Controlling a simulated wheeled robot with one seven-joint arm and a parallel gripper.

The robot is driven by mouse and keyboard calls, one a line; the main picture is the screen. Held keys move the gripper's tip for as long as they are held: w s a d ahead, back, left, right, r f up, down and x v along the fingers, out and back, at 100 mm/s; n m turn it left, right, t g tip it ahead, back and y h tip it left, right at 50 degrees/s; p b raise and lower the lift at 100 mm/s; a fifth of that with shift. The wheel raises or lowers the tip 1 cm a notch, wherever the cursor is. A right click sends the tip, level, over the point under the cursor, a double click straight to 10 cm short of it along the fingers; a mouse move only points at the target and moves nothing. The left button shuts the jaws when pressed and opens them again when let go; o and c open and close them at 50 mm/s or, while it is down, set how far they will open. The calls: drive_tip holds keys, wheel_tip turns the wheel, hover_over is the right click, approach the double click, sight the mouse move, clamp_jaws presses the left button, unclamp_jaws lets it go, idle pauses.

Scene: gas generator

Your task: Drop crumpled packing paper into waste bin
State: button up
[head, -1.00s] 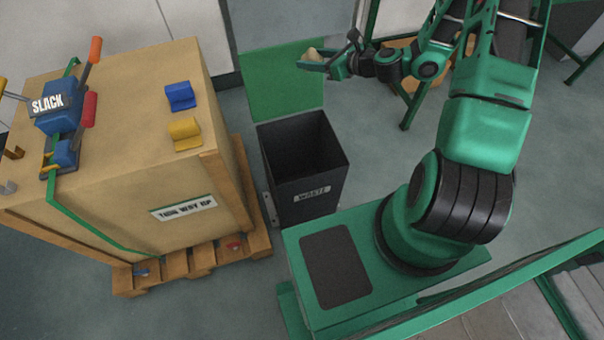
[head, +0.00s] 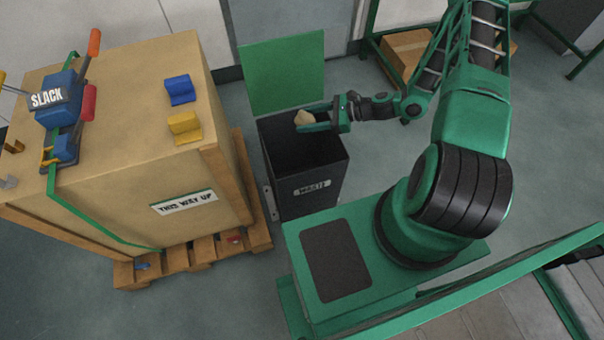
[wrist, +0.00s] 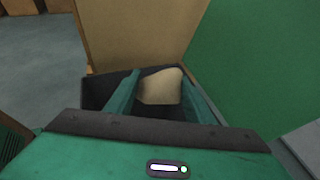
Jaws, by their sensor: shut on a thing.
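The crumpled packing paper (head: 304,118) is a small tan lump between the fingers of my gripper (head: 312,117). In the wrist view the paper (wrist: 161,87) sits between the two green fingers (wrist: 155,95). My gripper is shut on it. The black waste bin (head: 308,190) has an open top and a label on its front. In the head view the gripper and paper appear over the bin's opening. The wrist view shows the bin's dark inside (wrist: 100,92) behind and around the fingers. The exact height above the rim is hard to tell.
A large crate (head: 130,130) on a wooden pallet (head: 190,258) stands left of the bin, with blue and yellow blocks on top. A cardboard box (head: 405,50) sits on a green-framed stand at the back right.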

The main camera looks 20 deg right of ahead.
drive_tip(key=shift+f, duration=1.8)
drive_tip(key=o, duration=1.1)
drive_tip(key=shift+d, duration=0.15)
drive_tip(key=v, duration=1)
drive_tip(key=shift+s+d, duration=0.15)
drive_tip(key=shift+d, duration=0.1)
drive_tip(key=shift+r, duration=0.1)
